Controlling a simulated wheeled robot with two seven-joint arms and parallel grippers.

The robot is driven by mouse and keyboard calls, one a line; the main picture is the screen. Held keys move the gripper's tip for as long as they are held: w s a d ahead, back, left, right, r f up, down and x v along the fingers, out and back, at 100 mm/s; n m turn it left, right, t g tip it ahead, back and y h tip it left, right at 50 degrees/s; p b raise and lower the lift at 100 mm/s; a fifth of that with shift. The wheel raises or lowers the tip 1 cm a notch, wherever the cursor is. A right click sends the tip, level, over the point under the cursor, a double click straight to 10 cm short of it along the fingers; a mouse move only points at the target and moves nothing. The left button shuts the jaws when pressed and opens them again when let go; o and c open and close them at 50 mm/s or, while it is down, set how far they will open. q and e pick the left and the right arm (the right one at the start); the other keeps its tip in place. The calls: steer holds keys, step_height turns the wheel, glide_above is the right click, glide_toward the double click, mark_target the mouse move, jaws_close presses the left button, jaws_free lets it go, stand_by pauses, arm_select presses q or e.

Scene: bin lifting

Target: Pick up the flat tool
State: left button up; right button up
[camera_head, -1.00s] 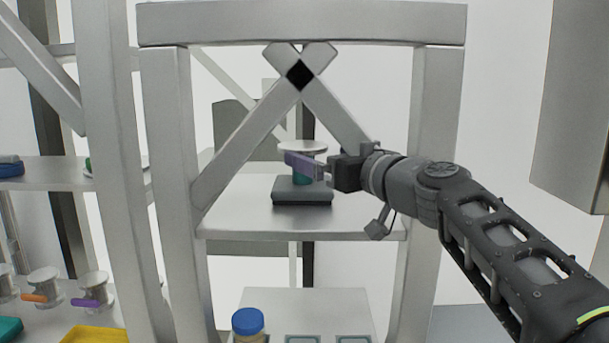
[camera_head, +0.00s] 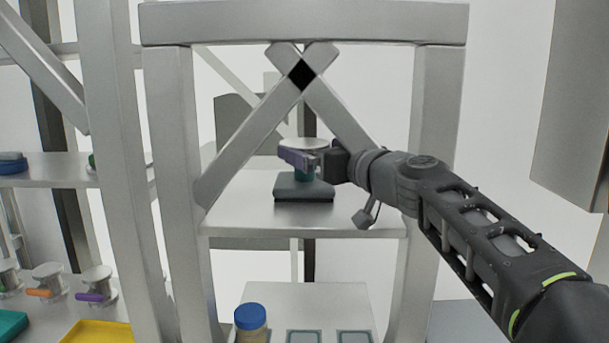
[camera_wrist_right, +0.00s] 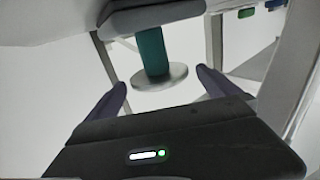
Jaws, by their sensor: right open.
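What looks like the flat tool stands on the middle shelf: a dark grey flat base (camera_head: 304,187), a teal stem (camera_head: 304,174) and a pale round disc (camera_head: 303,144) on top. My right gripper (camera_head: 299,157) is open, its purple fingers level with the stem just under the disc, partly hiding it. In the right wrist view the teal stem (camera_wrist_right: 151,52) and the disc (camera_wrist_right: 159,77) show between the two open fingers (camera_wrist_right: 162,84), with the base (camera_wrist_right: 155,17) at the top edge. Contact with the fingers cannot be told. My left gripper is out of view.
White shelf posts (camera_head: 176,170) and a crossed brace (camera_head: 244,150) stand close around my right arm. Below are a blue-lidded jar (camera_head: 250,319) and small trays (camera_head: 304,337). Spools (camera_head: 95,282) and a yellow tray (camera_head: 97,332) sit at left.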

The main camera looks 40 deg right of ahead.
mark_target(305, 142)
steer(key=w, duration=0.1)
steer(key=w+p, duration=0.1)
steer(key=w, duration=0.2)
steer(key=shift+d+r+p, duration=0.25)
steer(key=shift+p, duration=0.15)
steer(key=shift+w+f, duration=0.1)
steer(key=shift+w, duration=0.25)
steer(key=shift+c, duration=0.4)
steer(key=c, duration=1.7)
steer(key=shift+r, duration=0.25)
